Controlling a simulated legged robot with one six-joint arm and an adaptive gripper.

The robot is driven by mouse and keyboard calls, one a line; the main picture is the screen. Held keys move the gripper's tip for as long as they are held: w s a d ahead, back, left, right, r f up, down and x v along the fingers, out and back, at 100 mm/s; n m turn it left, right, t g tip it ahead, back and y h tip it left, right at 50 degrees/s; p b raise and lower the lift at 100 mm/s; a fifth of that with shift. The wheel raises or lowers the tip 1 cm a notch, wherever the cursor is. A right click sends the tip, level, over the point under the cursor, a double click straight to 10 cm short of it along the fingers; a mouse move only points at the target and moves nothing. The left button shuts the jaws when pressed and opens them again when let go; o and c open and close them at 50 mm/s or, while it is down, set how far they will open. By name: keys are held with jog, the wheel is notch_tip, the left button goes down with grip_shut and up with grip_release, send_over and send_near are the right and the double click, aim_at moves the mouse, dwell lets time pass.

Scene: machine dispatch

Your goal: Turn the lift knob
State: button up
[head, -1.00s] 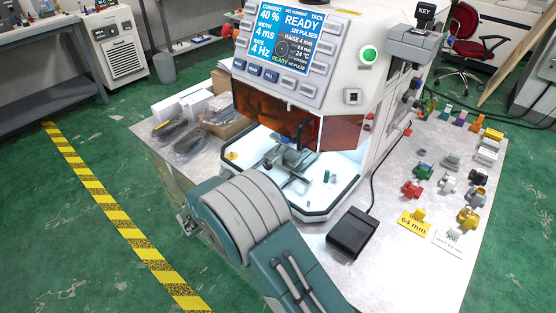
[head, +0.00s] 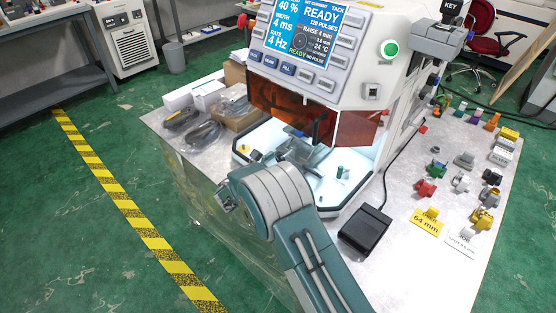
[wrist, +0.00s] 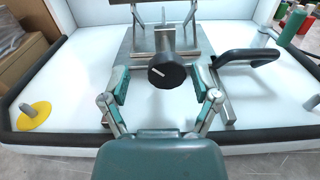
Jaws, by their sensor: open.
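The lift knob (wrist: 167,71) is a round black knob with a white pointer mark, on the front of a metal fixture inside the lit machine chamber. In the wrist view my gripper (wrist: 163,84) is open, with one green-padded finger on each side of the knob. Gaps show between the fingers and the knob. In the head view my arm's bulky link covers the gripper and the knob. The machine's screen (head: 304,40) reads READY and RAISE 4 mm.
A black bent handle (wrist: 248,57) stands right of the knob. A yellow disc with a grey post (wrist: 34,115) sits on the left of the white tray floor (wrist: 75,75). A black pedal box (head: 365,229) and several coloured parts are on the bench at right.

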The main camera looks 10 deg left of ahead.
jog(key=shift+w+d+r, duration=0.1)
jog(key=shift+w+d, duration=0.05)
jog(key=shift+d, duration=0.3)
jog(key=shift+a, duration=0.1)
grip_shut()
jog(key=shift+m, duration=0.3)
jog(key=m, duration=0.4)
jog(key=shift+a, duration=0.1)
jog(key=shift+m, duration=2.4)
